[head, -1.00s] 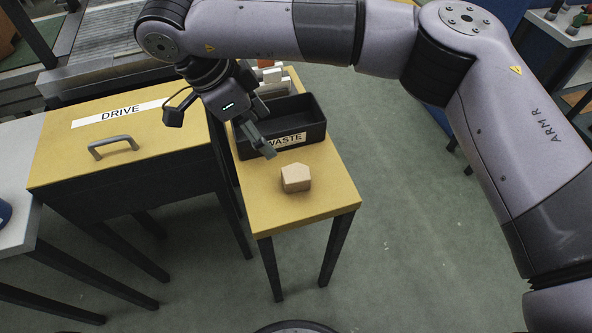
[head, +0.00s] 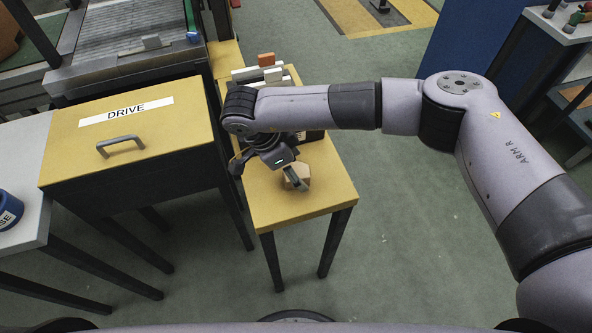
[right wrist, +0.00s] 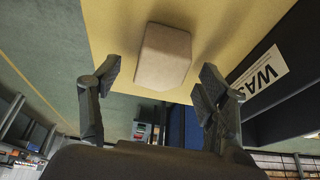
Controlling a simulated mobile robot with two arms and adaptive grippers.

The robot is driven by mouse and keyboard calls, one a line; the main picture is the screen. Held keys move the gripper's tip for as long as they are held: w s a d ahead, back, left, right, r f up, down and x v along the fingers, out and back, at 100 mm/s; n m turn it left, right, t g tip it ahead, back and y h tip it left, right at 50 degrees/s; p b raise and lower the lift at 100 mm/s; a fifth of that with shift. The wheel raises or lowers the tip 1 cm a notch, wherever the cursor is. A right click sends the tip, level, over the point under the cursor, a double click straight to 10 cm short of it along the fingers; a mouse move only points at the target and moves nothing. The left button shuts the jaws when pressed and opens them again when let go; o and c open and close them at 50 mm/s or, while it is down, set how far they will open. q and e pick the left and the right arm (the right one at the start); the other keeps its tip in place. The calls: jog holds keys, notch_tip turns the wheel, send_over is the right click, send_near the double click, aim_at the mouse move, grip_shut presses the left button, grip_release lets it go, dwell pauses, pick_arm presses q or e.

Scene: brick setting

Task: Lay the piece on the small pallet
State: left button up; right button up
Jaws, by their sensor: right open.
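The piece, a plain tan block (head: 300,172) with a pointed end, lies on the narrow yellow table (head: 262,212). It is partly hidden by my right gripper (head: 293,179) in the head view. In the right wrist view, the block (right wrist: 163,57) shows between and just beyond the two spread fingers of my right gripper (right wrist: 160,68). The gripper is open and empty, and I see no clear contact with the block. I cannot make out a small pallet in these views. My left gripper is out of view.
The dark waste bin (right wrist: 292,108) stands beside the block, mostly hidden by my arm in the head view. Several coloured and pale pieces (head: 262,70) stand behind it. A yellow cabinet marked DRIVE (head: 130,130) is on the left. Green floor (head: 420,270) is free at right.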

jog(key=shift+x, duration=0.85)
jog(key=shift+c, duration=0.3)
jog(key=shift+r, duration=0.1)
jog(key=c, duration=1.3)
jog(key=shift+c, duration=0.2)
jog(key=shift+r, duration=0.15)
